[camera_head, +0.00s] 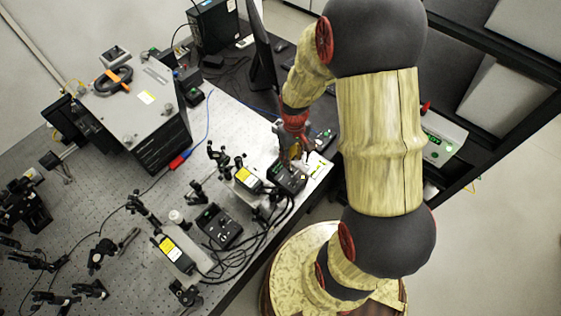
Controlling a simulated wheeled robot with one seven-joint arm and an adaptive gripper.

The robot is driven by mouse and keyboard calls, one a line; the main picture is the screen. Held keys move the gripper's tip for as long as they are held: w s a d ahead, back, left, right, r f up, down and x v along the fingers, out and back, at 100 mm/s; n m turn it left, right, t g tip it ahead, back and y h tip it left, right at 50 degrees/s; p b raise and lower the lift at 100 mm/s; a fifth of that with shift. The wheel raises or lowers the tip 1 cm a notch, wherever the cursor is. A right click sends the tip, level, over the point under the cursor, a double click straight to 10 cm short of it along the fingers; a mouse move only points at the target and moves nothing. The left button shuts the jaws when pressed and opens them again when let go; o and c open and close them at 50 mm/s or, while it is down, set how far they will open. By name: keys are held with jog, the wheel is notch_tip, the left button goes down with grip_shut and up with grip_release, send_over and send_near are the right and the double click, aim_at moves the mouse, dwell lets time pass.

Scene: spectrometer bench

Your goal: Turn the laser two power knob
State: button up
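Two small black control boxes sit on the perforated bench. One box (287,180) is near the bench's right edge; the other box (219,228) is lower and to the left. I cannot tell which belongs to laser two, and the knobs are too small to make out for sure. My gripper (296,158) points down at or just above the right-hand box. Its fingertips are small and dark there, so whether they are open, shut or touching a knob cannot be seen.
Yellow-labelled laser heads (248,180) (174,252) and black cables (255,240) lie beside the boxes. A large grey instrument (135,105) stands at upper left. A black monitor (263,50) stands behind my arm. Optical mounts (102,254) crowd the lower left.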

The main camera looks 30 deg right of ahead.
jog(key=shift+w+d+r+n, duration=0.1)
jog(key=shift+w+n, duration=0.2)
jog(key=shift+w, duration=0.15)
jog(key=shift+s, duration=0.1)
jog(key=shift+s+f, duration=0.1)
jog(key=shift+f, duration=0.25)
notch_tip(320, 180, down, 7)
jog(key=shift+r, duration=0.1)
jog(key=shift+c, duration=0.4)
grip_shut()
